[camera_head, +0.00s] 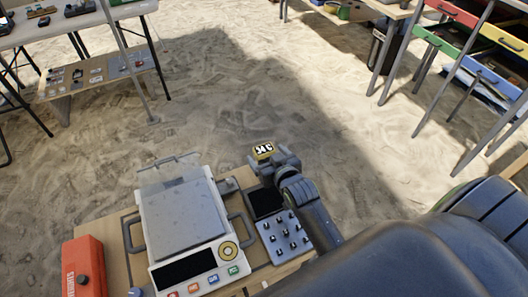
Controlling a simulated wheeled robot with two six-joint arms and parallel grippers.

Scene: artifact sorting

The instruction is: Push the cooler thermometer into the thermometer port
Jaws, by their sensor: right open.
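A white device with a grey top plate (182,215), side handles, a dark display and coloured buttons stands on the wooden table; I cannot tell whether it is the cooler. I cannot make out a thermometer or a thermometer port. My right gripper (273,158) is open past the table's far edge, beyond a dark screen (266,203). My left gripper is out of view.
A grey panel with several knobs (284,237) lies right of the device. An orange-red box (84,267) stands at the table's left. Sandy floor (215,80) lies open beyond. A white table (70,30) and a rack with coloured drawers (470,40) stand further off.

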